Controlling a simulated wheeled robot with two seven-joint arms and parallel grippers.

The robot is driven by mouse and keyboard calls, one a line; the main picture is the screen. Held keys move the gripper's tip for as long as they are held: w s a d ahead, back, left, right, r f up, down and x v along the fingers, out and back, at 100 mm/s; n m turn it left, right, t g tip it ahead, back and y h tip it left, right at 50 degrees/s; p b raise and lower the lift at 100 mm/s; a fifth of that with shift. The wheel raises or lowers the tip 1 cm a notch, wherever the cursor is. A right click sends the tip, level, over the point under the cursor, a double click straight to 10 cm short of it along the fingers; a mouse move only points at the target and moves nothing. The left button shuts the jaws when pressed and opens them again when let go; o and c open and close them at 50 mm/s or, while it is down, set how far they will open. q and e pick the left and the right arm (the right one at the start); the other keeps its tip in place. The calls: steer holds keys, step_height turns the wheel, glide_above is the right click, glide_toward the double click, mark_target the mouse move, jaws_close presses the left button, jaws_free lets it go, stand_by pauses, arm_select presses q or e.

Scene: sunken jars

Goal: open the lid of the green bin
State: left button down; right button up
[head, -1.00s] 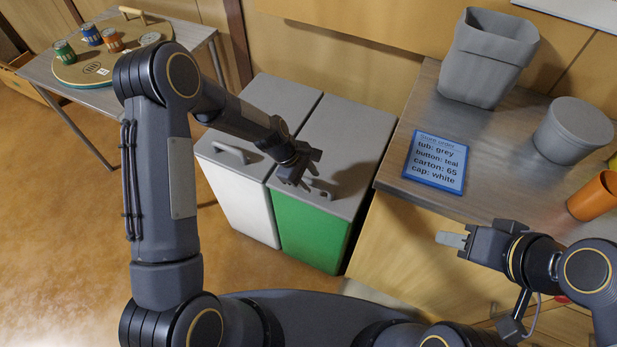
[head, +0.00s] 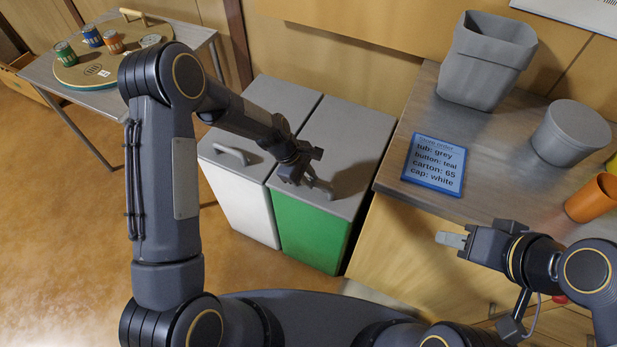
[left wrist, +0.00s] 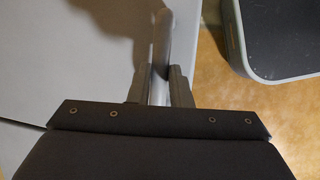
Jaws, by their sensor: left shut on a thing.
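The green bin (head: 307,236) stands beside a white bin (head: 243,205), and its grey lid (head: 352,140) is closed. A grey bar handle (head: 322,187) sits near the lid's front edge. My left gripper (head: 308,180) is at this handle. In the left wrist view, the two fingers (left wrist: 158,88) are shut around the handle bar (left wrist: 162,45), with the grey lid (left wrist: 70,60) to the left. The fingertips are partly hidden in the head view. My right gripper (head: 452,240) is held near the counter's front edge; its fingers look close together, with nothing visible in them.
The counter (head: 390,165) at right carries a blue sign (head: 435,164), a grey open tub (head: 485,62), a grey lidded tub (head: 570,133) and an orange cup (head: 592,198). The white bin has its own lid handle (head: 230,152). A side table (head: 190,32) with small cans stands at far left.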

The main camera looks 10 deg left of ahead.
arm_select(q)
steer(key=w+d+r+p, duration=0.1)
steer(key=w+r+p, duration=0.2)
steer(key=r, duration=0.4)
steer(key=w+d+r+g+p, duration=0.1)
steer(key=w+r+p, duration=0.3)
steer(key=r, duration=0.3)
steer(key=w+d+r+g+p, duration=0.1)
steer(key=w+r+p, duration=0.3)
steer(key=r, duration=0.3)
steer(key=shift+w+d+r+n+y+p, duration=0.15)
steer(key=shift+d+r+n+y+p, duration=0.2)
steer(key=shift+p, duration=0.2)
steer(key=shift+f, duration=0.1)
